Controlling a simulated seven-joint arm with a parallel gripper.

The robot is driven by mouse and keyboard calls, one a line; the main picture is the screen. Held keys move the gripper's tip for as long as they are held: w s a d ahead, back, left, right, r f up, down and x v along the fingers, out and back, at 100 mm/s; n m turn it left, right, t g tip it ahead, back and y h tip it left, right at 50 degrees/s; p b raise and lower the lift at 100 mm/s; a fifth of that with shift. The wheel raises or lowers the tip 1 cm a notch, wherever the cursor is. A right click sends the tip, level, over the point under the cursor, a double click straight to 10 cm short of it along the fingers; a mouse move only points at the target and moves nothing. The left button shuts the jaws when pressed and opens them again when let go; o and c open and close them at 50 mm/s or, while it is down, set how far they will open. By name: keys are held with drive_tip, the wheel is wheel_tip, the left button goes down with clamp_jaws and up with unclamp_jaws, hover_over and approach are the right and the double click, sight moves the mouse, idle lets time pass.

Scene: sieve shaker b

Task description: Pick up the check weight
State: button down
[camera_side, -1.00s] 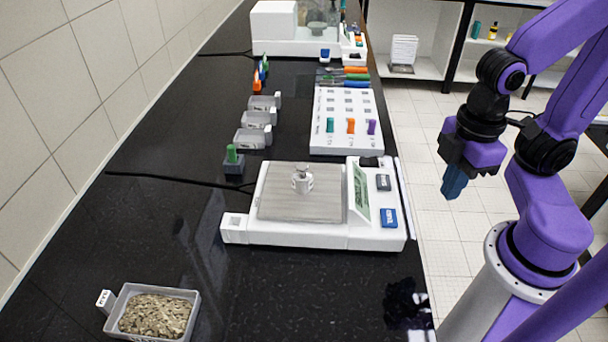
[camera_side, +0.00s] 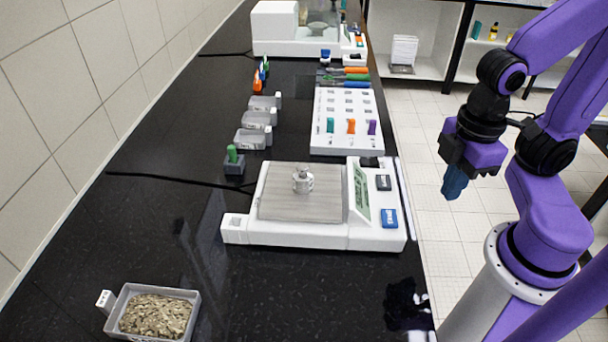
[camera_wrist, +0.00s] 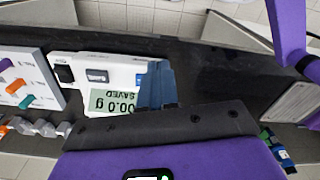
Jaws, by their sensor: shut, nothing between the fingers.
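The check weight (camera_side: 303,180) is a small silver metal cylinder with a knob on top. It stands upright on the steel pan (camera_side: 325,205) of the white balance (camera_side: 300,236) in the side view. My gripper (camera_side: 453,188) has blue fingers pointing down, and it is to the right of the balance, beyond the bench edge and clear of the weight. The blue fingers show together in the wrist view (camera_wrist: 156,85), shut and empty. There the balance display (camera_wrist: 112,102) reads "00.0 g" and "SAVED". The weight cannot be made out in the wrist view.
A white rack (camera_side: 347,120) with coloured pegs stands behind the balance. Grey trays (camera_side: 252,138) and a green-topped block (camera_side: 233,160) are to its left. A gravel-filled tray (camera_side: 157,313) sits at the front left. The black bench (camera_side: 260,290) is clear in front of the balance.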

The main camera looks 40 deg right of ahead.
drive_tip(key=c, duration=0.8)
unclamp_jaws()
drive_tip(key=w+a+n+t+h, duration=0.1)
drive_tip(key=w+a+n+h, duration=0.1)
drive_tip(key=w+a, duration=0.1)
drive_tip(key=w+a+n+t+h, duration=0.1)
drive_tip(key=w+a+n+h, duration=0.1)
drive_tip(key=w+a+n, duration=0.1)
drive_tip(key=w+a+n+t+h, duration=0.1)
drive_tip(key=w+a+n+h, duration=0.1)
drive_tip(key=w+a+h, duration=0.1)
drive_tip(key=shift+w+a+f+n, duration=0.1)
drive_tip(key=shift+w+a+n, duration=0.1)
drive_tip(key=shift+w, duration=0.2)
drive_tip(key=shift+w+a+f+n, duration=0.1)
drive_tip(key=shift+w+n, duration=0.1)
drive_tip(key=shift+w, duration=0.2)
drive_tip(key=w+a+n+t+h, duration=0.2)
drive_tip(key=a+n+t, duration=0.1)
drive_tip(key=a, duration=0.3)
drive_tip(key=n+t+h, duration=0.1)
drive_tip(key=n+t, duration=0.3)
approach(303, 168)
drive_tip(key=x, duration=1.2)
drive_tip(key=shift+w+d+f, duration=0.1)
drive_tip(key=shift+w+d, duration=0.05)
drive_tip(key=shift+d, duration=0.05)
